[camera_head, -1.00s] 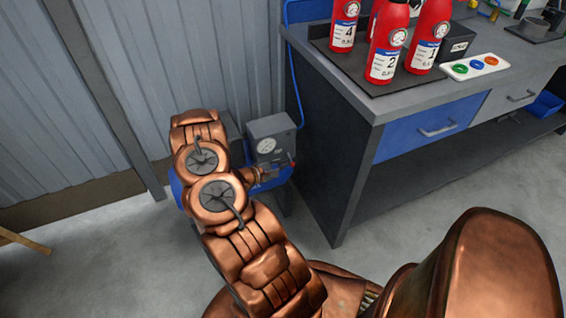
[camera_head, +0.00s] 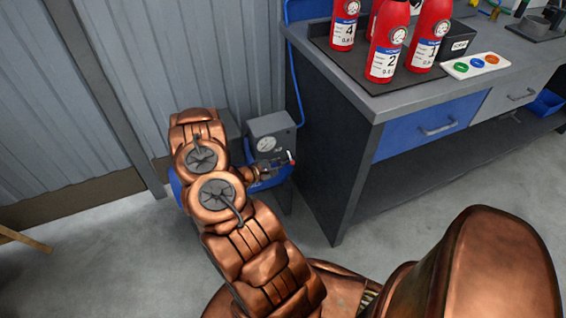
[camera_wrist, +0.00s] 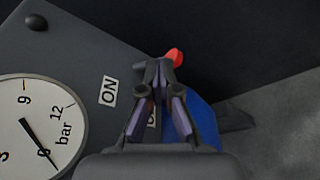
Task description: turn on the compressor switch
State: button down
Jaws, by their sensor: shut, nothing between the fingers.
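The compressor has a grey control box (camera_head: 270,128) with a round gauge and a blue tank (camera_head: 280,177) below. A small red-tipped switch lever (camera_head: 292,157) sticks out at the box's right side; its red tip also shows in the wrist view (camera_wrist: 174,57). My gripper (camera_wrist: 158,75) is shut and empty at the lever, its fingertips overlapping it just below the red tip in that view. I cannot tell whether they touch. An ON label (camera_wrist: 109,92) is clear; a second label (camera_wrist: 153,117) is mostly hidden behind the fingers. The lever's base is hidden.
A workbench (camera_head: 345,130) stands close to the right of the compressor, with several red extinguishers (camera_head: 387,40) on top. A blue hose (camera_head: 293,80) runs between them. A corrugated wall (camera_head: 200,60) is behind. Open floor (camera_head: 100,250) lies at the left.

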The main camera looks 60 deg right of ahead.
jog(key=f+v, duration=0.2)
jog(key=v, duration=0.7)
jog(key=shift+a+r+b, duration=0.35)
jog(key=shift+a+b, duration=0.05)
jog(key=shift+a, duration=0.35)
